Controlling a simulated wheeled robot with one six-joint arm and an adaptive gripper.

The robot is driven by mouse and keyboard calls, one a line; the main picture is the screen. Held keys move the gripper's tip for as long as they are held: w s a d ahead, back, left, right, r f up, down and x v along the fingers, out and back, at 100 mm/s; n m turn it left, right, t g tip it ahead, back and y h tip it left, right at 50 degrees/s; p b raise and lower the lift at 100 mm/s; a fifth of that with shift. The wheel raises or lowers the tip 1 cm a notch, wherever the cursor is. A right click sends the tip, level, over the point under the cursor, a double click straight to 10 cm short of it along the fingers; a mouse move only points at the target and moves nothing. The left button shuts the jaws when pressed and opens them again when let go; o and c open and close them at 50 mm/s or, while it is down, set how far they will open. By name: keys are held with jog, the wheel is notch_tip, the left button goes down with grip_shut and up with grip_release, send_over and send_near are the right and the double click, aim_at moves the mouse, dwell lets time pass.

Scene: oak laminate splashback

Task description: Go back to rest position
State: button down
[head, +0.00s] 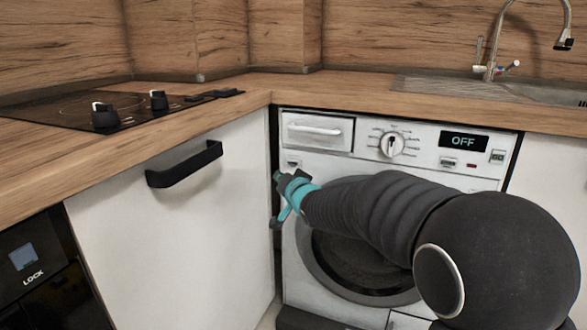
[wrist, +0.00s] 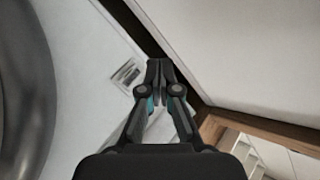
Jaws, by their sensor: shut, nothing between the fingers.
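My gripper (head: 279,200) is in front of the left side of the washing machine (head: 365,165), near the gap beside the white cabinet door. In the wrist view my gripper (wrist: 159,75) is shut, its fingertips together with nothing between them. My dark arm reaches in from the lower right of the head view and covers part of the machine's round door (head: 350,262). The machine's display (head: 463,141) reads OFF. Its detergent drawer (head: 317,131) looks closed.
A white cabinet door (head: 175,225) with a black handle (head: 184,164) stands left of the machine. The wooden worktop (head: 255,90) runs above, with a black hob (head: 75,108) at left and a sink (head: 520,91) with tap (head: 492,45) at right. An oven (head: 35,265) is at lower left.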

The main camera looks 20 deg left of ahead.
dwell(0.4)
jog(key=s+d+f+n+g+h, duration=0.25)
jog(key=d+f+h, duration=0.2)
jog(key=f, duration=0.65)
jog(key=s+d+f+g+h, duration=0.25)
jog(key=s+d, duration=0.45)
jog(key=d, duration=0.4)
jog(key=s+d+r+m+h+p, duration=0.1)
jog(key=s+d+r, duration=0.3)
jog(key=s+d, duration=0.5)
jog(key=s+d+r+m+g+h+p, duration=0.1)
jog(key=s+d+r+p, duration=0.2)
jog(key=s+d, duration=0.6)
jog(key=s+d+r+m+h+p, duration=0.1)
jog(key=s+d+r+p, duration=0.1)
jog(key=s+d+r, duration=0.3)
jog(key=s+d, duration=0.4)
jog(key=s, duration=0.1)
jog(key=shift+r+g+h, duration=0.15)
jog(key=shift+g+h, duration=0.25)
